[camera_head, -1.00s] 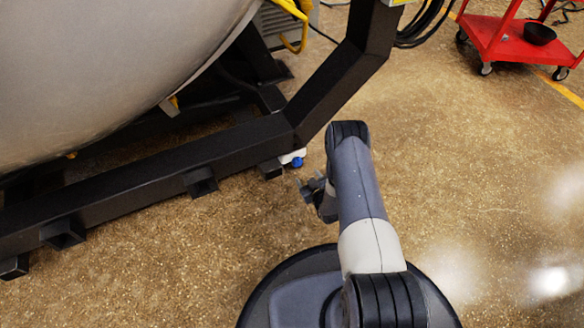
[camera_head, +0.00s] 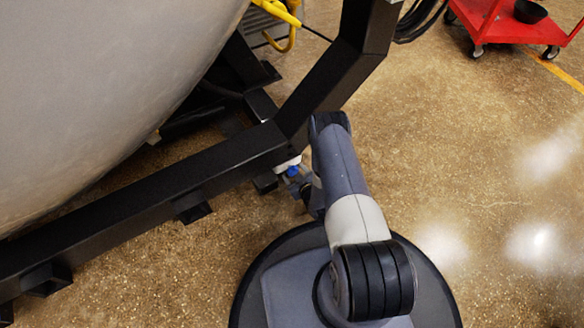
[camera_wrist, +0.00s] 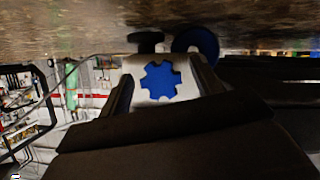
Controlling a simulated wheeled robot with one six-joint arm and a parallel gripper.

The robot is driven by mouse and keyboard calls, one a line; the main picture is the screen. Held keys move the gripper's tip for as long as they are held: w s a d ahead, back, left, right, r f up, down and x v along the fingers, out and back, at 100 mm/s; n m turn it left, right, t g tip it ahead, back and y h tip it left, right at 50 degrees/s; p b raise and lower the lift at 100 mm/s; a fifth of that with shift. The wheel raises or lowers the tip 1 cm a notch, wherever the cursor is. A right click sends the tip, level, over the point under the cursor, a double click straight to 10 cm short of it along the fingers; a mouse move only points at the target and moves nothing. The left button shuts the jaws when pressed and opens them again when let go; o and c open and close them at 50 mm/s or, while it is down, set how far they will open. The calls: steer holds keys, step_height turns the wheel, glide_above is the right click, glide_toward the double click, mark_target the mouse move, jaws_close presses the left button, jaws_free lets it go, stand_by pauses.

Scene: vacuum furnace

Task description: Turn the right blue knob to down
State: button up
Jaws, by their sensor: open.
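A blue lobed knob (camera_wrist: 160,80) sits on a pale plate (camera_wrist: 135,68) in the wrist view, face on to the camera. In the head view a small blue knob (camera_head: 293,170) shows beside a white part at the corner of the black frame. A round blue part (camera_wrist: 196,42) shows behind the plate. My gripper (camera_wrist: 163,86) is open, with dark fingers to either side of the lobed knob; I cannot tell whether they touch it. In the head view my gripper (camera_head: 303,186) is next to the small blue knob, partly hidden by my arm.
A black frame (camera_head: 150,210) runs under the large grey vessel (camera_head: 90,90), just left of my arm. A yellow hose (camera_head: 280,12) and black cables lie at the top. A red cart (camera_head: 505,25) stands far right. The floor right of me is clear.

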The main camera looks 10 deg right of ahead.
steer(key=shift+c, duration=0.3)
steer(key=c, duration=0.9)
steer(key=shift+w, duration=0.1)
steer(key=m+y, duration=0.2)
steer(key=m, duration=0.1)
steer(key=shift+d+g, duration=0.1)
steer(key=shift+g, duration=0.3)
steer(key=m+y, duration=0.2)
steer(key=m, duration=0.1)
steer(key=shift+y, duration=0.3)
steer(key=m+y, duration=0.2)
steer(key=m, duration=0.2)
steer(key=shift+m+t+y, duration=0.3)
steer(key=shift+m+y, duration=0.5)
steer(key=shift+m, duration=1)
